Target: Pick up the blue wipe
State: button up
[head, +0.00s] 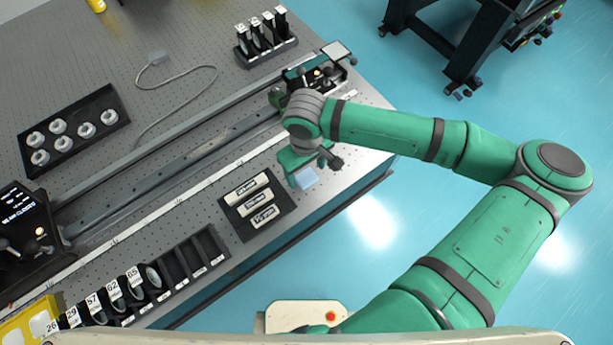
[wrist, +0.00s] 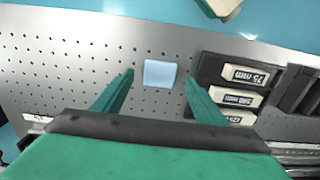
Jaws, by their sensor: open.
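The blue wipe (head: 306,178) is a small pale blue square lying on the perforated optical table (head: 215,105), near its front right edge. In the wrist view the wipe (wrist: 160,74) lies flat between and just beyond the two green fingertips. My gripper (head: 307,162) is over the table right beside the wipe in the head view. In the wrist view my gripper (wrist: 158,78) is open and empty, with one finger on each side of the wipe. I cannot tell the exact height of the fingertips above the table.
A black tray of labelled white blocks (head: 232,198) sits left of the wipe; its block (wrist: 246,75) is close to the right finger in the wrist view. A long rail (head: 160,168) crosses the table behind. A slotted black rack (head: 205,246) stands along the front edge.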

aim_at(307, 178)
jog(key=shift+f, duration=1.25)
jog(key=c, duration=1.2)
jog(key=shift+r, duration=0.1)
